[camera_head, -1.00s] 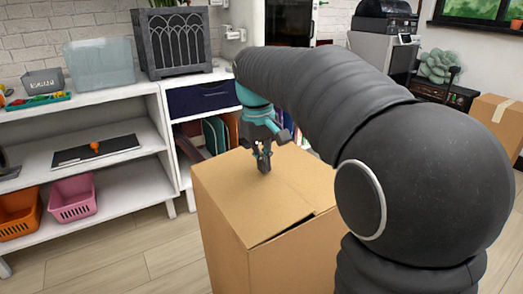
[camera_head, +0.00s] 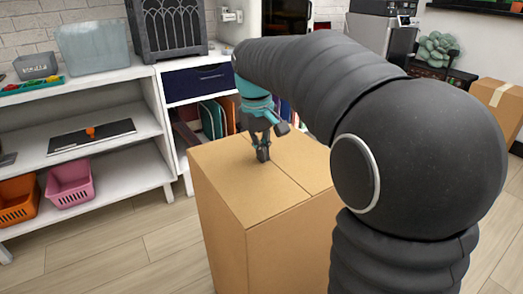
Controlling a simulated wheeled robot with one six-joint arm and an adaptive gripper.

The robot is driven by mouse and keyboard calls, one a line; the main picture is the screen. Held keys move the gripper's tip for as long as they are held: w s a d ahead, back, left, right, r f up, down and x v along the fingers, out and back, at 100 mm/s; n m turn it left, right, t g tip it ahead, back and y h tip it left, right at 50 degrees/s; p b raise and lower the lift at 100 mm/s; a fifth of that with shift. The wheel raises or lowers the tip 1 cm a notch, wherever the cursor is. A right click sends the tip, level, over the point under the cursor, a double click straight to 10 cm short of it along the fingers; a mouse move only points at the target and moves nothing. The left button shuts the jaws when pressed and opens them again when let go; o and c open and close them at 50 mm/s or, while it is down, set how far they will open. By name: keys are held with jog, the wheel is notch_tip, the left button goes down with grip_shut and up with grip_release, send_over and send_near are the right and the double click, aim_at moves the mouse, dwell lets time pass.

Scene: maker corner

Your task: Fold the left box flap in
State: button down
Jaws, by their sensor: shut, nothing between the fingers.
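A brown cardboard box (camera_head: 222,239) stands on the floor in front of me. Its left flap (camera_head: 225,178) lies flat across the left part of the top, level with the top panel to its right, with a thin seam between them. My gripper (camera_head: 263,158) is shut and empty. It points down with its fingertips at the top of the box, on or just above the left flap near the seam. I cannot tell whether they touch. My arm hides the right part of the box.
A white shelf unit (camera_head: 100,152) stands behind and to the left, with an orange bin (camera_head: 17,203) and a pink bin (camera_head: 70,187) on its bottom shelf. Another taped cardboard box (camera_head: 497,108) is at the far right. The wooden floor (camera_head: 130,245) left of the box is clear.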

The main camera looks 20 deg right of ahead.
jog(key=shift+r+p, duration=1.1)
jog(key=shift+p, duration=0.05)
notch_tip(320, 180, up, 12)
jog(key=p, duration=0.1)
jog(key=s+f+m+t, duration=0.1)
jog(key=s+f+t, duration=0.1)
jog(key=s+f, duration=0.6)
jog(key=s+f+m+t+y, duration=0.1)
jog(key=s+f+m+t, duration=0.1)
jog(key=s+f, duration=0.6)
jog(key=s+t, duration=0.1)
jog(key=s, duration=0.6)
jog(key=shift+d+f+m, duration=0.15)
jog(key=shift+f+m, duration=0.15)
jog(key=shift+f, duration=0.1)
